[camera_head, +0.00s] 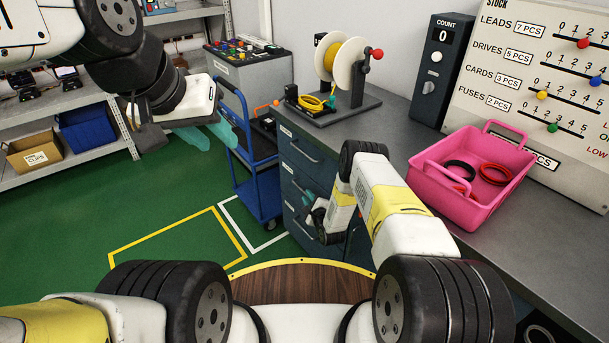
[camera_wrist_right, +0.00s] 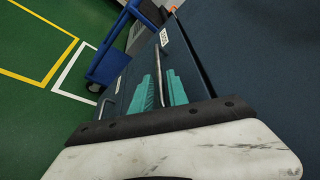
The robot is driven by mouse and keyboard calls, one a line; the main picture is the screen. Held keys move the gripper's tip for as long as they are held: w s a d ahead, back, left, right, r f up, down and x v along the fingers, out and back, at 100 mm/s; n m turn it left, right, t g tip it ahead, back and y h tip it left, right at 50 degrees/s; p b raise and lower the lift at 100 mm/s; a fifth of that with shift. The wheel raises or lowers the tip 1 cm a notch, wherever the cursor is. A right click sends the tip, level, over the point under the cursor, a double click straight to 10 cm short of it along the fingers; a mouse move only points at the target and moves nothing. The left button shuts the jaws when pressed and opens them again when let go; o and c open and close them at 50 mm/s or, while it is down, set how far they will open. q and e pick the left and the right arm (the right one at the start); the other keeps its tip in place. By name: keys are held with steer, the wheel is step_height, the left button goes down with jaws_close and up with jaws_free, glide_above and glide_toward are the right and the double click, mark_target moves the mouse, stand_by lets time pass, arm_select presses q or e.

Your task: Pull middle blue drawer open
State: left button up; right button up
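The dark blue drawer cabinet stands under the grey bench. Its middle drawer (camera_head: 293,182) is partly hidden by my right arm in the head view; I see no clear gap showing it open. My right gripper (camera_head: 307,197) is at the front of this drawer. In the right wrist view its teal fingers (camera_wrist_right: 160,88) stand apart, with a thin silver handle (camera_wrist_right: 158,65) between them. I cannot tell whether they touch it. My left gripper (camera_head: 218,132) hangs in free air at left of the cabinet; its finger gap is unclear.
A blue cart (camera_head: 259,185) stands left of the cabinet. The bench (camera_head: 400,120) carries a cable spool (camera_head: 338,65), a pink tray (camera_head: 460,200) with cable loops, and a counter box (camera_head: 440,70). Shelves with bins (camera_head: 37,158) stand at far left. Green floor (camera_head: 150,205) is clear.

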mark_target(305, 193)
steer(key=shift+x, duration=1.95)
jaws_close()
